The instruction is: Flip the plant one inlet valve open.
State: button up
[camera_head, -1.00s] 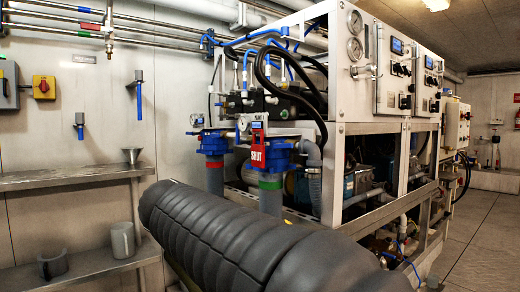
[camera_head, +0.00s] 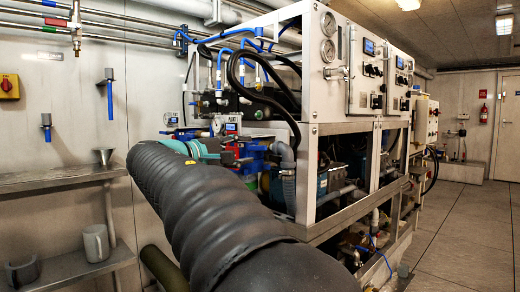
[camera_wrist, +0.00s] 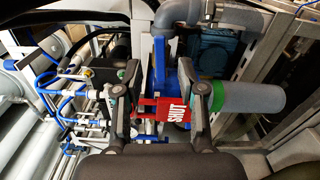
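My gripper (camera_wrist: 165,88) is open, with one dark finger on each side of the red plate. I cannot tell whether either finger touches it. In the head view my gripper (camera_head: 232,152) is at the valve and hides most of the red plate.
Black hoses (camera_head: 270,92) hang above the valve. A green-banded pipe (camera_wrist: 232,96) is beside it. Open floor (camera_head: 460,230) lies at the right.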

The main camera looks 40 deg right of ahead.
aim_at(259, 149)
jog(key=shift+w+d, duration=0.15)
jog(key=shift+d, duration=1.45)
jog(key=shift+w+d, duration=0.1)
jog(key=shift+d, duration=1.45)
grip_shut()
